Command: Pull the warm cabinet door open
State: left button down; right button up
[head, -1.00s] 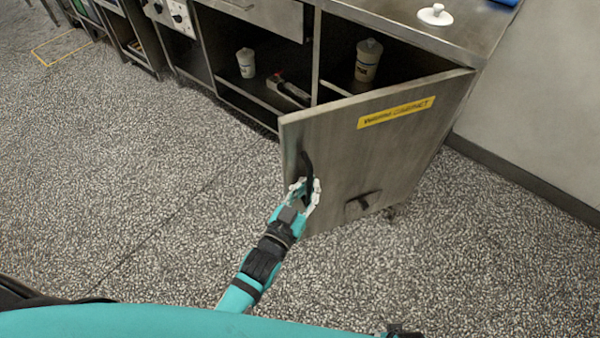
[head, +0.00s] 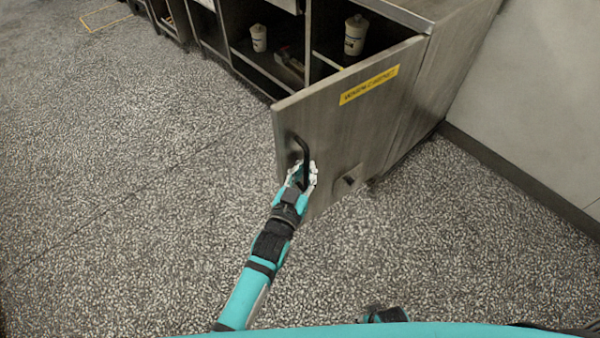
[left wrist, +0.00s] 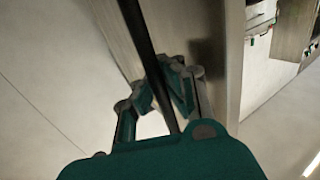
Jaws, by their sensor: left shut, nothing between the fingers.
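The warm cabinet door (head: 350,127) is a grey metal panel with a yellow label (head: 369,85). It stands swung out from the cabinet (head: 455,85), with its free edge to the left and the shelves behind it exposed. A dark vertical bar handle (head: 302,155) is near that free edge. My left gripper (head: 305,175) is at the lower part of the handle, its fingers shut around or against it; I cannot tell which. In the left wrist view the dark handle bar (left wrist: 140,35) runs down past the fingers (left wrist: 160,95).
White containers (head: 259,38) (head: 356,35) stand inside the cabinet. A small dark fitting (head: 348,180) is low on the door. A wall (head: 540,100) with a dark skirting rises at the right. The speckled floor (head: 130,200) left of the door is clear.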

pick_arm(q)
jog(key=shift+s+a+f, duration=0.1)
jog(key=shift+a+f, duration=0.25)
jog(key=shift+f, duration=0.05)
pick_arm(e)
jog(key=shift+w+a+r, duration=0.1)
jog(key=shift+w+r, duration=0.05)
jog(key=shift+w, duration=0.1)
pick_arm(q)
jog(key=c, duration=1.6)
grip_release()
jog(key=shift+s+a+r, duration=0.1)
jog(key=shift+a+r, duration=0.1)
jog(key=shift+o, duration=1.3)
jog(key=shift+r, duration=0.1)
jog(key=shift+d, duration=0.25)
pick_arm(e)
jog(key=shift+a, duration=0.2)
pick_arm(q)
jog(key=v, duration=1.2)
pick_arm(e)
jog(key=shift+s+d, duration=0.1)
jog(key=shift+d, duration=0.05)
